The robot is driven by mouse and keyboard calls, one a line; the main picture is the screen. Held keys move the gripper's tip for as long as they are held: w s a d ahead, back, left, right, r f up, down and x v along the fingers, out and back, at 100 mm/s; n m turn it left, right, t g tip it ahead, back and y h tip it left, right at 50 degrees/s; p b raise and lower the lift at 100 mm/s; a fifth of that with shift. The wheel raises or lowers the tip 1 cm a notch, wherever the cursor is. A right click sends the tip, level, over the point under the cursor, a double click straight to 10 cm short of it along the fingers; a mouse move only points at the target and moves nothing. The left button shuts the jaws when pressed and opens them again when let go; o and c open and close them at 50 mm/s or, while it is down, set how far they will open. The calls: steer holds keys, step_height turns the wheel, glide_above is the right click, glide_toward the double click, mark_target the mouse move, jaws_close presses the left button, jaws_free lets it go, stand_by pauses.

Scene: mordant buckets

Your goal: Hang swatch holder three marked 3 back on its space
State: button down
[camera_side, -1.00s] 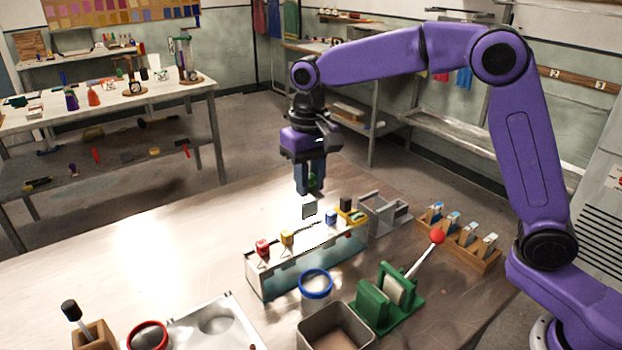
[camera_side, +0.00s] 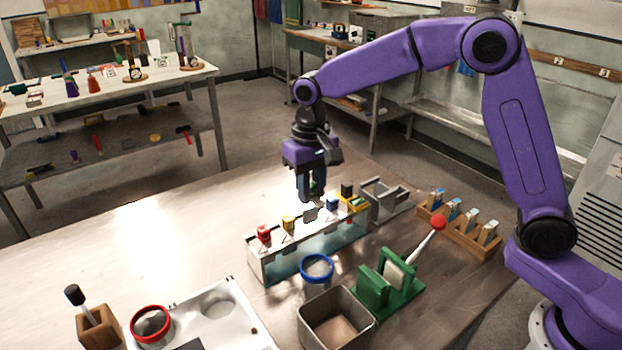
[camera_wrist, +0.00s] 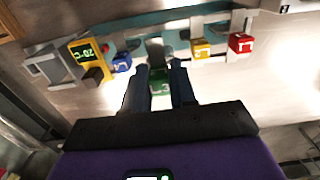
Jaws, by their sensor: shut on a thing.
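My gripper (camera_side: 312,196) is shut on the green swatch holder (camera_wrist: 160,88), which sits between the fingertips in the wrist view. Its pale grey swatch (camera_side: 310,214) hangs below the fingers, over the trough. The long trough (camera_side: 256,262) carries a red holder (camera_side: 264,233), a yellow holder (camera_side: 288,222) and a blue holder (camera_side: 332,203) along its top. The held holder is over the gap between the yellow holder (camera_wrist: 200,47) and the blue holder (camera_wrist: 122,62). I cannot tell whether it touches the rail.
A yellow thermometer (camera_wrist: 88,52) is clipped beside the blue holder. A grey metal holder (camera_side: 385,199) stands at the trough's right end. In front are a blue-rimmed jar (camera_side: 317,268), a square bin (camera_side: 335,320) and a green press (camera_side: 388,285) with a red-knobbed lever.

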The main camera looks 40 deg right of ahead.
mark_target(311, 208)
steer(key=shift+f, duration=2.8)
steer(key=c, duration=0.8)
jaws_free()
step_height(311, 208, up, 17)
steer(key=shift+r, duration=0.2)
steer(key=shift+s, duration=0.1)
